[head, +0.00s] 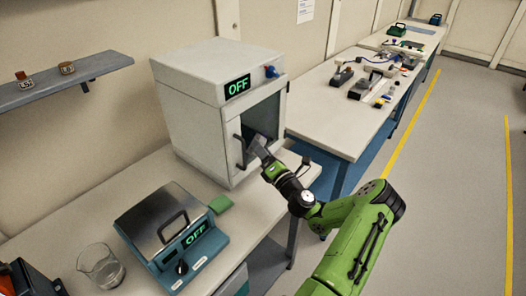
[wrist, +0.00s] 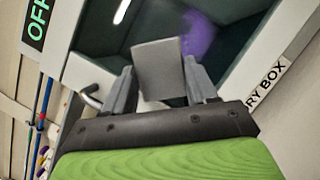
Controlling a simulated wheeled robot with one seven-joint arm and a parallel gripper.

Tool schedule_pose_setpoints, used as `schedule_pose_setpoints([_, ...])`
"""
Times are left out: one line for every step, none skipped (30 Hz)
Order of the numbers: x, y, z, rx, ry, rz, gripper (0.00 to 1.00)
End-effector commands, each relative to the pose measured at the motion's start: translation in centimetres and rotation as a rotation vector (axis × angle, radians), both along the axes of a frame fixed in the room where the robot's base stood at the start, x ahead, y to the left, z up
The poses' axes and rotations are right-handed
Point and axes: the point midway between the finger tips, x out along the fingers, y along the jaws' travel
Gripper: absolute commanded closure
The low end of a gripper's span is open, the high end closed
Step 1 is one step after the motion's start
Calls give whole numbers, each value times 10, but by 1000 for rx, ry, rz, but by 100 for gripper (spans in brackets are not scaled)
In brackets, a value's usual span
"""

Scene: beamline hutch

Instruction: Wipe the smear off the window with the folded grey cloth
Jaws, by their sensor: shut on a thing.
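The white dry box (head: 213,110) stands on the near bench, with its dark window (head: 263,112) facing right. In the wrist view the window (wrist: 115,38) fills the upper part, and a purple smear (wrist: 202,33) shows on it. My gripper (head: 263,156) is in front of the window's lower part. In the wrist view my gripper (wrist: 160,85) is shut on the folded grey cloth (wrist: 160,68), held between its two fingers. The cloth is just left of the smear's visible part and may cover some of it. I cannot tell whether the cloth touches the window.
The dry box has a dark handle (head: 241,151) at the window's left edge. A teal hot plate (head: 172,236) with a lid, a green pad (head: 221,204) and a glass beaker (head: 101,265) stand nearby. A second bench (head: 325,108) is behind. The floor on the right is clear.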

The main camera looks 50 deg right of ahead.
Motion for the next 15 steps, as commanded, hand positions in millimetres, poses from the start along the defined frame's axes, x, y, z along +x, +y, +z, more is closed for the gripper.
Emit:
schedule_pose_setpoints([1,0,0,0,-1,1,67])
schedule_pose_setpoints([2,0,0,0,0,0,67])
schedule_pose_setpoints([3,0,1,1,0,0,67])
schedule_pose_setpoints([3,0,0,1,0,0,67])
schedule_pose_setpoints([4,0,0,1,0,0,67])
schedule_pose_setpoints([4,0,1,0,0,0,67])
schedule_pose_setpoints([5,0,1,0,0,0,67])
schedule_pose_setpoints([6,0,1,0,0,0,67])
schedule_pose_setpoints([6,0,1,0,0,0,67])
schedule_pose_setpoints([7,0,1,0,-1,1,67])
schedule_pose_setpoints([8,1,1,0,-1,1,67])
schedule_pose_setpoints([9,1,1,0,-1,1,67])
schedule_pose_setpoints([9,1,1,0,-1,1,67])
schedule_pose_setpoints([10,1,1,0,-1,1,67])
schedule_pose_setpoints([11,1,1,0,-1,1,67])
